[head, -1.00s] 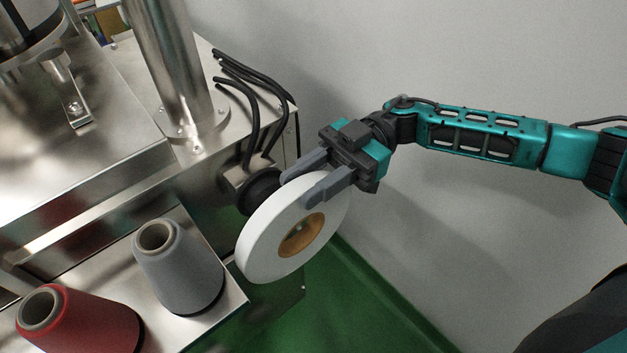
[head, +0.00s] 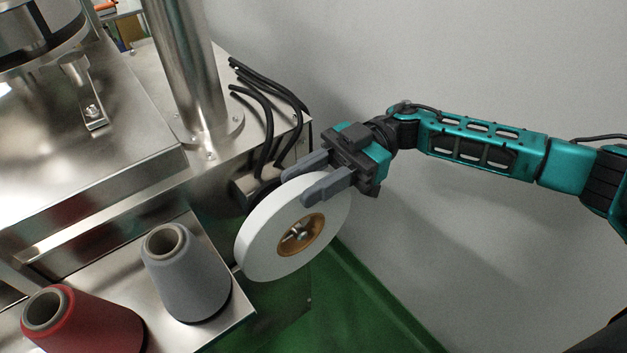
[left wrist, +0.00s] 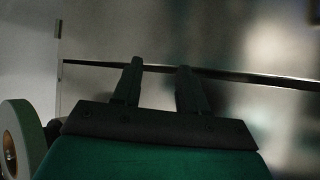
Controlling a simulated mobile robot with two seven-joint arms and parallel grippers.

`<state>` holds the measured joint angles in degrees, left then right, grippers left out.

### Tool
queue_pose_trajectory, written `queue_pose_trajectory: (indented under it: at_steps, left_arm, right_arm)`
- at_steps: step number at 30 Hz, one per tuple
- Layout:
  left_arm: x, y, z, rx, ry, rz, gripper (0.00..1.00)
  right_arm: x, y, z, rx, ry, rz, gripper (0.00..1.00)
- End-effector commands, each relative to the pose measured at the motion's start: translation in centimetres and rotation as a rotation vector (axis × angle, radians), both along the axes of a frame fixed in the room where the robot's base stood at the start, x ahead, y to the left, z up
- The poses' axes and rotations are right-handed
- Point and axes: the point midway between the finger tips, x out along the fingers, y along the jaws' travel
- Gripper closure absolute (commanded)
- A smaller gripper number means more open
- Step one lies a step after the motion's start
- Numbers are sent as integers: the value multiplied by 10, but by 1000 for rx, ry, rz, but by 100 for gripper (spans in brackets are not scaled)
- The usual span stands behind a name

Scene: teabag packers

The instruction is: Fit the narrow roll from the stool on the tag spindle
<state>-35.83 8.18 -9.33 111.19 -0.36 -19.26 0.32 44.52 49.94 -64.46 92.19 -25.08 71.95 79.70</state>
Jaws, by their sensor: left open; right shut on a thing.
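The narrow white roll (head: 262,245) with a brown core (head: 315,222) is at the machine's right side in the head view. My right gripper (head: 312,180) is shut on its upper rim. A metal shaft end, the tag spindle (head: 299,232), shows inside the core, so the roll is around the spindle. The dark flange (head: 262,192) behind the roll is mostly hidden, and I cannot tell if the roll touches it. My left gripper (left wrist: 157,75) is open and empty in the left wrist view. A white roll (left wrist: 22,135) shows at that view's left edge.
A grey cone (head: 188,277) and a red cone (head: 85,325) stand on a metal shelf (head: 243,308) at lower left. Black cables (head: 268,105) loop above the spindle mount. A steel column (head: 185,65) rises from the machine. A plain wall (head: 480,60) is behind my right arm.

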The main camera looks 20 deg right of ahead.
Motion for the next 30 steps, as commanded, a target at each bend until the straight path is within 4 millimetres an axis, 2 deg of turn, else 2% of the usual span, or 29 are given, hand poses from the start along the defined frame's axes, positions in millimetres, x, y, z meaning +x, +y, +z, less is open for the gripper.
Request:
queue_pose_trajectory:
  at_steps: [30]
  left_arm:
    - [0, 0, -10, 0, 0, 0, 57]
  right_arm:
    - [24, 9, 1, 3, -2, 1, 100]
